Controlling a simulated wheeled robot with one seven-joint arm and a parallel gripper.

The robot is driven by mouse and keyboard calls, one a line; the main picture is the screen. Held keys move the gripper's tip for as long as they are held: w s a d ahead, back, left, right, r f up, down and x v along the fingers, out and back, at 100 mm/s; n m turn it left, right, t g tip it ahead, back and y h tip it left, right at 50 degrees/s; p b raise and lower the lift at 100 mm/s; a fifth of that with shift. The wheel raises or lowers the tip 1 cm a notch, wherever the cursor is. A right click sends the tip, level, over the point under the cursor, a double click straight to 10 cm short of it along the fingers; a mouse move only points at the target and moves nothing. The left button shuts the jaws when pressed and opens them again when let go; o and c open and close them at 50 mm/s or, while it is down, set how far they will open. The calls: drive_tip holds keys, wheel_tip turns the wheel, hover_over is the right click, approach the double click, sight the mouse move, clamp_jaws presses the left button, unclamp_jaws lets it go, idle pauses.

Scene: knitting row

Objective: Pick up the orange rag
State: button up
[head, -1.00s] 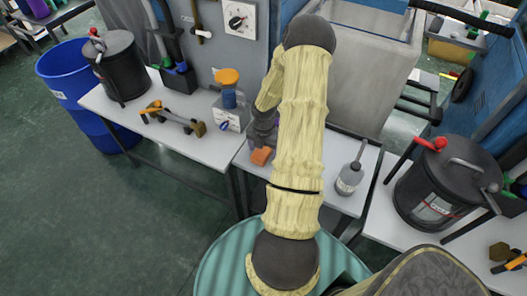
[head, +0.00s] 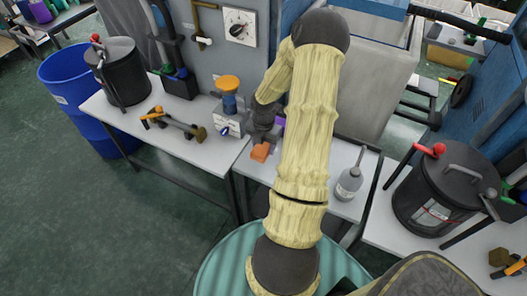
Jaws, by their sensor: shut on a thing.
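The orange rag (head: 261,152) is a small bright orange piece at the end of my arm, over the white table in the middle of the head view. My gripper (head: 263,140) is dark, points down at the rag and is shut on it. The fingers are small and partly hidden by my pale-sleeved arm. I cannot tell whether the rag is clear of the tabletop.
A grey bottle (head: 349,183) stands on the same table, right of my arm. A box with an orange-topped part (head: 230,110) stands close on the left. A purple thing (head: 279,126) shows behind the gripper. Black drums (head: 447,188) flank the tables.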

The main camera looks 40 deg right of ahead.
sight(264, 145)
wheel_tip(264, 145, up, 4)
drive_tip(key=shift+r, duration=0.25)
drive_tip(key=o, duration=0.4)
drive_tip(key=c, duration=0.3)
drive_tip(key=shift+w+a+f, duration=0.2)
drive_tip(key=shift+w+a, duration=0.05)
drive_tip(key=shift+a, duration=0.1)
drive_tip(key=w+a+f+m, duration=0.2)
drive_tip(key=a+f+m, duration=0.1)
drive_tip(key=a+m, duration=0.4)
drive_tip(key=w+a+f+m, duration=0.2)
drive_tip(key=a+f+m, duration=0.2)
drive_tip(key=a+m, duration=0.4)
drive_tip(key=w+a+f+m, duration=0.3)
drive_tip(key=a+m, duration=0.4)
drive_tip(key=a, duration=0.3)
drive_tip(key=shift+a+f, duration=0.1)
drive_tip(key=shift+f, duration=0.15)
